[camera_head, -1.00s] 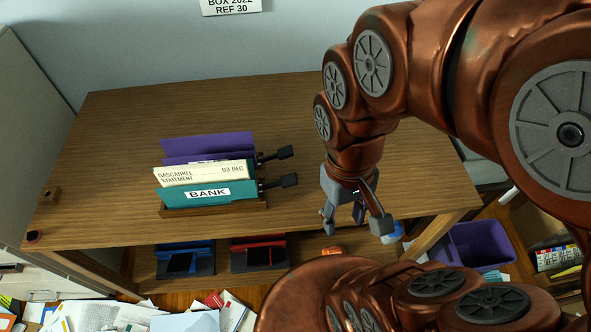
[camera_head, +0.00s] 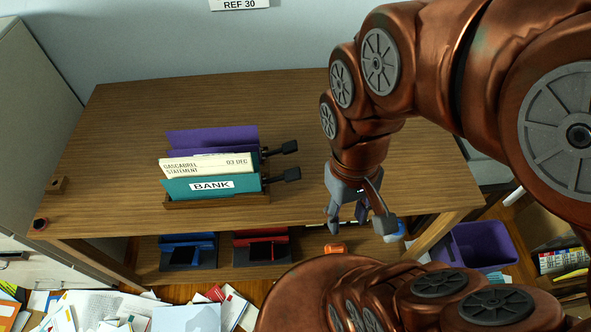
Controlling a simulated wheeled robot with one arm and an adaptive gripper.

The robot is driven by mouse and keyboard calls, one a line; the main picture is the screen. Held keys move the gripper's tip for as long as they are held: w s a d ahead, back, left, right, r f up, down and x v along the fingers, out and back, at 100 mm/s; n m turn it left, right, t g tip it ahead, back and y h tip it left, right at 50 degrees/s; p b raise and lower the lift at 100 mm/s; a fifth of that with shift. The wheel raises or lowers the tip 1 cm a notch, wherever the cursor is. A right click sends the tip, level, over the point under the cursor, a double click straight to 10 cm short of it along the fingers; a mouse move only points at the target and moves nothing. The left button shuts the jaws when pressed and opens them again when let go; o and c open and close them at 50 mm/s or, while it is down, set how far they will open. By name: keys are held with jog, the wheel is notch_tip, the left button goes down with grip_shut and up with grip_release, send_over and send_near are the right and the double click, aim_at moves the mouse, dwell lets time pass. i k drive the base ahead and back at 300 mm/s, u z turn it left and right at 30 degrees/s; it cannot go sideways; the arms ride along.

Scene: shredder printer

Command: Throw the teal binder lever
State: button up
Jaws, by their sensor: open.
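The teal binder (camera_head: 240,185), labelled BANK, stands upright in a wooden holder (camera_head: 190,205) on the table. A black lever (camera_head: 287,175) sticks out to the right from its side. A cream statement sheet (camera_head: 205,166) stands behind its front, and a purple binder (camera_head: 210,140) with its own black lever (camera_head: 284,148) stands at the back. My gripper (camera_head: 362,222) points down, open and empty, to the right of the teal binder's lever and apart from it, near the table's front edge.
The wooden table (camera_head: 120,130) has free room left and behind. Blue (camera_head: 188,252) and red (camera_head: 262,247) items lie on the shelf below, with an orange object (camera_head: 335,248). A purple bin (camera_head: 482,246) stands at right. Papers litter the floor at lower left.

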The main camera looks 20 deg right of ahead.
aim_at(293, 175)
jog(key=u, duration=0.4)
jog(key=k, duration=1.1)
jog(key=u, duration=0.4)
jog(key=i, duration=0.4)
jog(key=u, duration=0.05)
